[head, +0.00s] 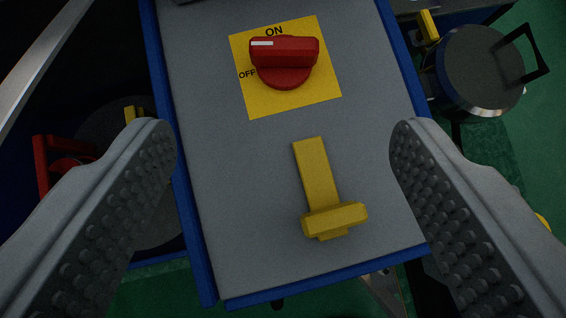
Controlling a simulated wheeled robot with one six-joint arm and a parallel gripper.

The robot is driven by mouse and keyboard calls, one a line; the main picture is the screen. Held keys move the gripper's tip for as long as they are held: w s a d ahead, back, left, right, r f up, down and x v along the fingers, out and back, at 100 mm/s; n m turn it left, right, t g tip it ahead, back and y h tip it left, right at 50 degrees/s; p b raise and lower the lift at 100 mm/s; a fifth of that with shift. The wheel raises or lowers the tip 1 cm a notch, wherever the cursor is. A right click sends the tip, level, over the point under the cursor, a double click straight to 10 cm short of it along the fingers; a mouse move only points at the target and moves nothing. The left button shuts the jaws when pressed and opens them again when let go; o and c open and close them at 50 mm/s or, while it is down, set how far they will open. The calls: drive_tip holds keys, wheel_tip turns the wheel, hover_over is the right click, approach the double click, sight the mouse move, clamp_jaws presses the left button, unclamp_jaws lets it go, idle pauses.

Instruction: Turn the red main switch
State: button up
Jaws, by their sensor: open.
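The red main switch (285,60) sits on a yellow plate (318,88) near the top of a grey panel (240,190). The plate reads ON above the knob and OFF at its left. The knob's bar lies nearly level in the picture, and its white mark is at the left end, between the OFF and ON words and above OFF. My gripper (282,140) is open, with one studded grey finger on each side of the panel.
A yellow T-shaped handle (330,200) stands on the panel below the switch. The panel has blue edges (180,200). A dark round part with a handle (478,70) is at the upper right, and a red part (62,160) at the left.

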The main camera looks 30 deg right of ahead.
drive_tip(key=shift+v, duration=1.95)
drive_tip(key=shift+c, duration=0.2)
